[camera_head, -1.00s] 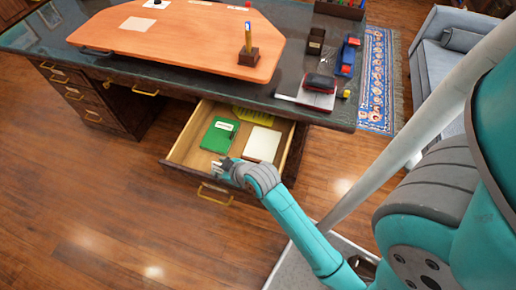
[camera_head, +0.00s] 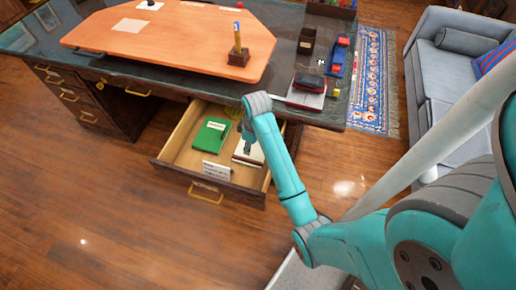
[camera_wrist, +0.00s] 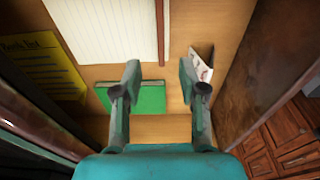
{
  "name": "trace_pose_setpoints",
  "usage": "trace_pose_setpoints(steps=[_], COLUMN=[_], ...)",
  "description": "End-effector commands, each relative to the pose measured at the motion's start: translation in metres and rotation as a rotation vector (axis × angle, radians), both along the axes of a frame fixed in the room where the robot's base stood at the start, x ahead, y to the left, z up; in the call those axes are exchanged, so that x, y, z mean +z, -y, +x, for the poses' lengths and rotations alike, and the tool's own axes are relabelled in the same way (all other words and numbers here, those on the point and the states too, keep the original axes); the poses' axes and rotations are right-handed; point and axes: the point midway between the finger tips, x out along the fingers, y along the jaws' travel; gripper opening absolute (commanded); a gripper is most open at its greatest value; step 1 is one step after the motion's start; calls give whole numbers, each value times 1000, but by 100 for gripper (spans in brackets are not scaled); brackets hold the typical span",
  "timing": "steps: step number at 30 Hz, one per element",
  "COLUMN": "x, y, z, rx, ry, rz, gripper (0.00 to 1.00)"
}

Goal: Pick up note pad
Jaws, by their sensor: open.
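The note pad, a white lined pad (camera_wrist: 100,25) with a brown edge, lies in the open drawer; it also shows in the head view (camera_head: 255,156), partly hidden by my arm. My gripper (camera_head: 246,147) is over the right part of the drawer, above the pad. In the wrist view my gripper (camera_wrist: 159,72) is open and empty, its two fingers apart, with the pad beyond the fingertips to the upper left. Whether the fingers touch anything cannot be told.
A green notebook (camera_head: 211,135) lies left of the pad in the drawer (camera_head: 172,148). A white card (camera_head: 216,168) stands near the drawer front. A yellow list (camera_wrist: 40,62) lies at the wrist view's left. Drawer walls close in both sides. The desk (camera_head: 150,75) overhangs behind.

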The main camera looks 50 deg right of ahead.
Motion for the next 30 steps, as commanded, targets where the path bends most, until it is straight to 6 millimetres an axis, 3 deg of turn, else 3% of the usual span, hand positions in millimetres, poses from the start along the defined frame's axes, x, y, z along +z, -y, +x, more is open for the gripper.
trace_pose_setpoints(steps=[9,17,24,30], x=[-41,-59,-91,-105], y=[-2,-3,-6,-6], z=[4,6,10,12], rx=[3,3,2,1], ry=[-8,-6,-6,-5], rz=[3,3,3,2], gripper=[42,42,42,42])
